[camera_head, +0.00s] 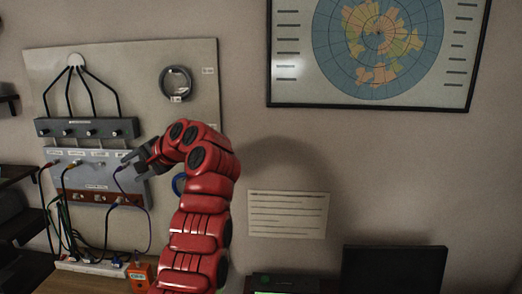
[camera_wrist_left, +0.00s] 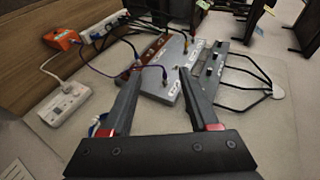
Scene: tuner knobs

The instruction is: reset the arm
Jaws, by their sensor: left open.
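My left arm (camera_head: 200,215) is red and rises from the bottom centre of the head view, bent left toward the wall board. My left gripper (camera_head: 135,162) is open in front of the grey panel with plugged cables (camera_head: 72,157). In the left wrist view its two dark fingers (camera_wrist_left: 166,115) stand apart with nothing between them. The panel also shows beyond the fingertips (camera_wrist_left: 165,84). A dark box with several knobs (camera_head: 87,127) is mounted above the panel. My right gripper is not in view.
The pale board (camera_head: 130,65) carries a dark ring (camera_head: 175,83). A blue loop (camera_head: 179,184) is partly hidden by my arm. An orange box (camera_head: 140,275) and a white power strip (camera_head: 92,266) sit below. A monitor (camera_head: 393,270) stands at lower right.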

